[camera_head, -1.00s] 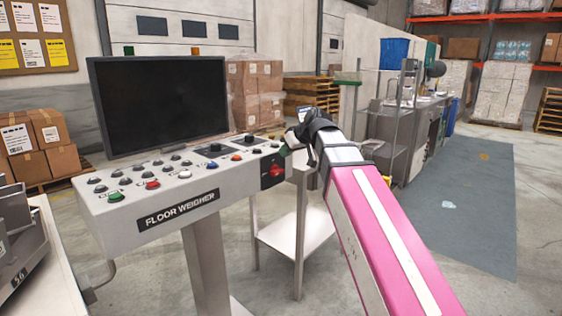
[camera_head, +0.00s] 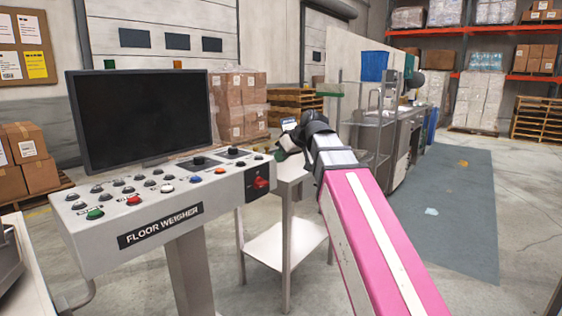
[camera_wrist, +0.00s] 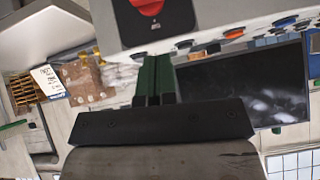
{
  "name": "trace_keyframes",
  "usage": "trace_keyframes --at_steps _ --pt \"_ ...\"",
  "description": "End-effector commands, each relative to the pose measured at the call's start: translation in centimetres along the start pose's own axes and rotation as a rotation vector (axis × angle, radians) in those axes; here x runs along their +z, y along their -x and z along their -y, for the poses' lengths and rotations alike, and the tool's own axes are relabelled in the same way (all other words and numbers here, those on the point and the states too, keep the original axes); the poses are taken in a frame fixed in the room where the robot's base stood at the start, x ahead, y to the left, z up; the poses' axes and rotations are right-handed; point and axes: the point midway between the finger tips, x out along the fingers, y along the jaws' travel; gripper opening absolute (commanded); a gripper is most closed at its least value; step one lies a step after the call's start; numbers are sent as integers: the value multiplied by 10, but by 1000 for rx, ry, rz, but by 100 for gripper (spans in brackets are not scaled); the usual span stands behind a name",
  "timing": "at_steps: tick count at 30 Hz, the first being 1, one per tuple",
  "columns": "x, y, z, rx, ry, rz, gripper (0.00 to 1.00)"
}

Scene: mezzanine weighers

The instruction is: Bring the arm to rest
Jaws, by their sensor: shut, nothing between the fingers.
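My pink arm (camera_head: 375,235) reaches forward from the lower right in the head view, with its dark wrist end just right of the floor weigher console (camera_head: 160,238). My gripper (camera_wrist: 154,72) shows in the wrist view as two dark green fingers pressed together with nothing between them. The console's red switch on a black plate (camera_head: 257,182) is at its right end. In the wrist view the same switch (camera_wrist: 148,8) lies beyond the fingertips, apart from them as far as I can tell. The fingertips are mostly hidden in the head view.
A dark monitor (camera_head: 145,115) stands on the console. A white side table (camera_head: 268,243) is behind my arm. A wire-and-steel workbench (camera_head: 375,140) stands further back. Boxes on pallets (camera_head: 238,105) line the wall.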

Motion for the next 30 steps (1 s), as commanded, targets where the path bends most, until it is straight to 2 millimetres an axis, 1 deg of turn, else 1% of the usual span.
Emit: trace_keyframes --at_steps 5,9,11,15,17,21,23,24,26,30 --pt "44 -29 -21 32 -92 68 0" --pt "90 -56 -39 68 -188 138 0" --pt "110 -67 -46 84 -228 167 0" --pt "158 -90 -60 124 -317 235 0" --pt "179 -98 -66 142 -355 265 0" --pt "229 -117 -75 183 -439 332 0" --pt "250 -124 -78 201 -474 361 0" --pt "265 -128 -80 214 -495 380 0" --pt "286 -135 -82 232 -529 408 0" --pt "336 -147 -85 277 -604 474 0"
